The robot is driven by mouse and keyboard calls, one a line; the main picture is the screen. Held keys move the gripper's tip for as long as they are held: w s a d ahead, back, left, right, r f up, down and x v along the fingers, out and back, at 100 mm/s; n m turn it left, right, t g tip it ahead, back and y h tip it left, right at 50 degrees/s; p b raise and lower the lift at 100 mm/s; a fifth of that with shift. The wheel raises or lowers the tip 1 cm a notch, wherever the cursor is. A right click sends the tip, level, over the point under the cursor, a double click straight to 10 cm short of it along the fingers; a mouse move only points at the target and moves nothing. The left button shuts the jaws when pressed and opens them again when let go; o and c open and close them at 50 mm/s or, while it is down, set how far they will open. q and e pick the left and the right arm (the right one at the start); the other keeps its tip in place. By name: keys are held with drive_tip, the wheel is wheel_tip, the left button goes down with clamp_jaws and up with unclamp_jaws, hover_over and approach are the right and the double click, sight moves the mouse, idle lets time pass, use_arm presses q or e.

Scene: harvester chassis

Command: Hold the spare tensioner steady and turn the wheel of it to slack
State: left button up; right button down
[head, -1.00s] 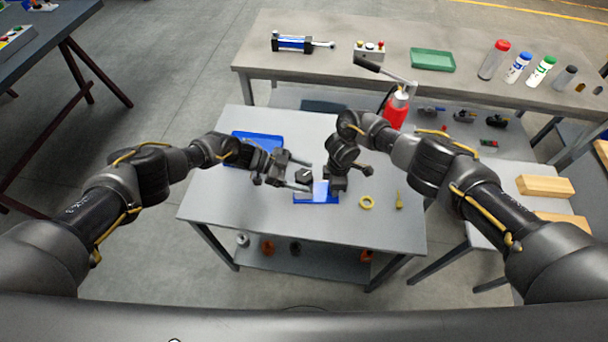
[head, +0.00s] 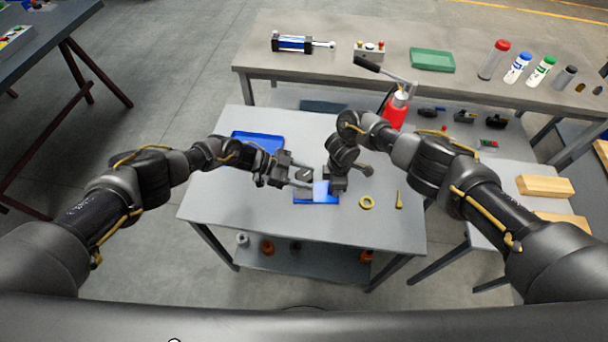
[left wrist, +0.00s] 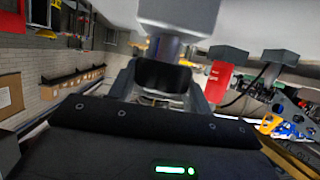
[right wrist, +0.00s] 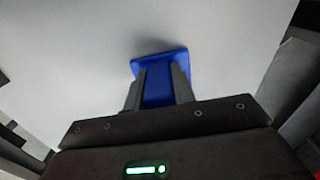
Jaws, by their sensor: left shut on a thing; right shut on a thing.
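The spare tensioner (head: 322,191), a small blue piece with a flat blue base, is on the front middle of the grey table. My right gripper (head: 334,188) points down at it and is shut on its blue body (right wrist: 157,88), which shows between the fingers in the right wrist view. My left gripper (head: 304,179) reaches in from the left, its fingers level, shut on the dark wheel (head: 304,173) beside the blue body. In the left wrist view a dark piece (left wrist: 160,77) sits between the fingers. The wheel is partly hidden by the fingers.
A blue tray (head: 257,138) lies behind my left gripper. A yellow ring (head: 366,202) and a small yellow tool (head: 399,200) lie to the right. The table's left front is clear.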

use_arm(q)
drive_tip(key=n+t, duration=0.2)
drive_tip(key=t, duration=0.1)
drive_tip(key=n+t, duration=0.2)
drive_tip(key=n, duration=0.1)
drive_tip(key=shift+s+d+t+y, duration=0.1)
drive_tip(key=shift+s+t+y, duration=0.1)
drive_tip(key=shift+t+y, duration=0.2)
drive_tip(key=n+t+y, duration=0.3)
drive_tip(key=n+t, duration=0.1)
drive_tip(key=shift+w+n+t, duration=0.15)
drive_tip(key=shift+n+t, duration=0.25)
use_arm(e)
drive_tip(key=shift+a, duration=0.1)
use_arm(q)
drive_tip(key=shift+w, duration=0.1)
drive_tip(key=o, duration=1)
drive_tip(key=shift+a, duration=0.2)
drive_tip(key=v, duration=1.2)
drive_tip(key=shift+d+r, duration=0.1)
drive_tip(key=shift+d, duration=0.1)
